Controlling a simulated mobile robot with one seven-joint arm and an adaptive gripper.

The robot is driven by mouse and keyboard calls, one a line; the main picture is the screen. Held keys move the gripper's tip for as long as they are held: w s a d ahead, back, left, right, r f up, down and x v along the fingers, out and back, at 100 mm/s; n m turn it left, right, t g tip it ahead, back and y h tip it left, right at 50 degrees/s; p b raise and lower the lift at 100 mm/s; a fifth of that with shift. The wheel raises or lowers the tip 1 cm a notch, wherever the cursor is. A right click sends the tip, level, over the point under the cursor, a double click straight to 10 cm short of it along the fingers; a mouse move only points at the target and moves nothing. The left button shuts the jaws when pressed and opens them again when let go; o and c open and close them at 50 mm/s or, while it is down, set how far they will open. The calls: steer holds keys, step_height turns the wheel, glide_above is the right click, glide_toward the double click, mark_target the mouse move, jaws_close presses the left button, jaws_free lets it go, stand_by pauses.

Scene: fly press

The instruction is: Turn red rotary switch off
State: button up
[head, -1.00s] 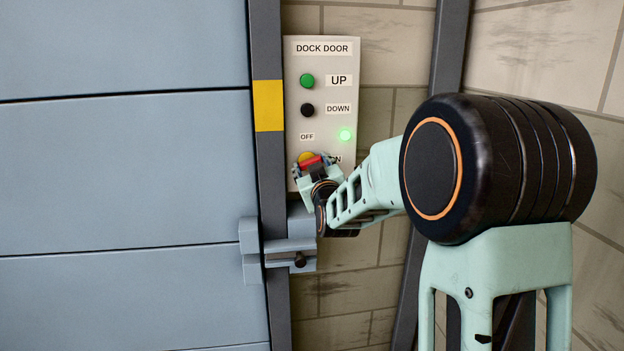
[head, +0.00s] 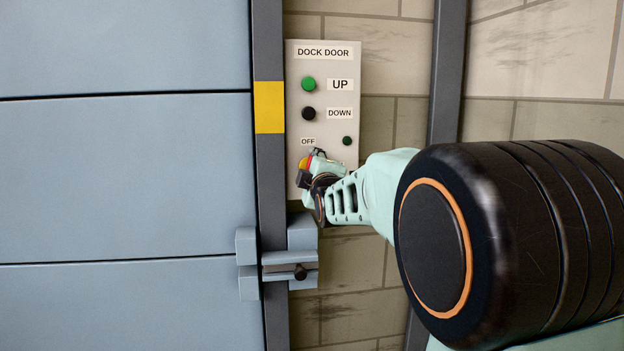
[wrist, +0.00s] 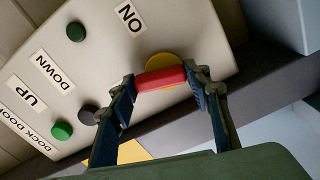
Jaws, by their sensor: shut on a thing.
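The red rotary switch handle (wrist: 161,78) sits on a yellow round base (wrist: 162,62) low on the grey dock door panel (wrist: 185,25). My gripper (wrist: 163,82) is shut on the red handle, with one finger at each end of it in the wrist view. In the head view my gripper (head: 318,165) covers most of the switch, and only a bit of yellow and red shows. The OFF label (head: 307,142) is just above it. The ON label (wrist: 130,18) shows in the wrist view. The small green indicator lamp (head: 347,141) is dark.
A green UP button (head: 308,84) and a black DOWN button (head: 308,113) are higher on the panel. A grey latch (head: 290,265) with a dark knob is below. The blue-grey door (head: 120,180) is at left, and a dark post (head: 448,70) stands at right.

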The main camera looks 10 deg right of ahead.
steer(key=shift+a+n+b, duration=0.1)
steer(key=shift+n+b, duration=0.7)
steer(key=shift+n, duration=0.7)
steer(key=o, duration=1.2)
steer(key=shift+c, duration=0.2)
steer(key=shift+s, duration=0.1)
steer(key=s, duration=0.7)
steer(key=shift+s, duration=0.2)
steer(key=shift+f, duration=0.1)
